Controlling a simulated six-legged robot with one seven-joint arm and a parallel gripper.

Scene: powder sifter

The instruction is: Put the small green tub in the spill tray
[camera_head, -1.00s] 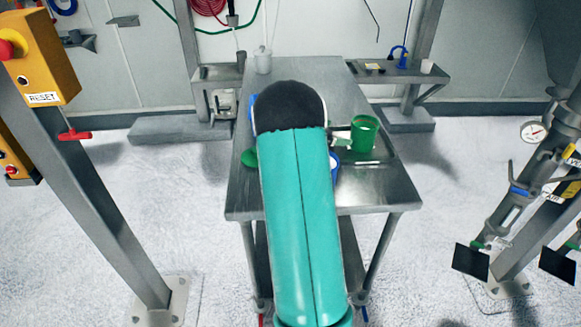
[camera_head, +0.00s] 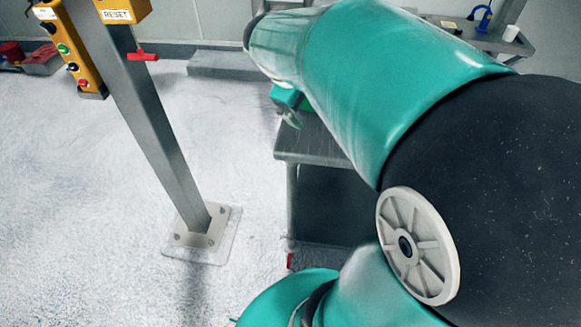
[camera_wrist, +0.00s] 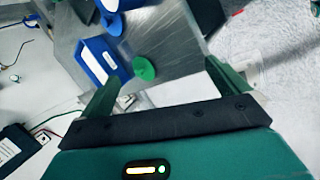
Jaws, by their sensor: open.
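My gripper (camera_wrist: 160,70) is open in the wrist view, its two green fingers spread apart with nothing between them. Beyond the fingers is the steel table (camera_wrist: 178,35). A round green piece (camera_wrist: 144,68) lies near the table's edge; I cannot tell whether it is a tub or a lid. In the head view my arm covers most of the table (camera_head: 312,148). The green tub seen earlier on the table's right side is hidden now. I cannot make out the spill tray in either current view.
A blue bin (camera_wrist: 98,58) and a blue round item (camera_wrist: 112,22) are close to the green piece. In the head view a steel post (camera_head: 150,125) with yellow control boxes (camera_head: 122,10) stands left of the table. Open floor (camera_head: 90,200) lies around it.

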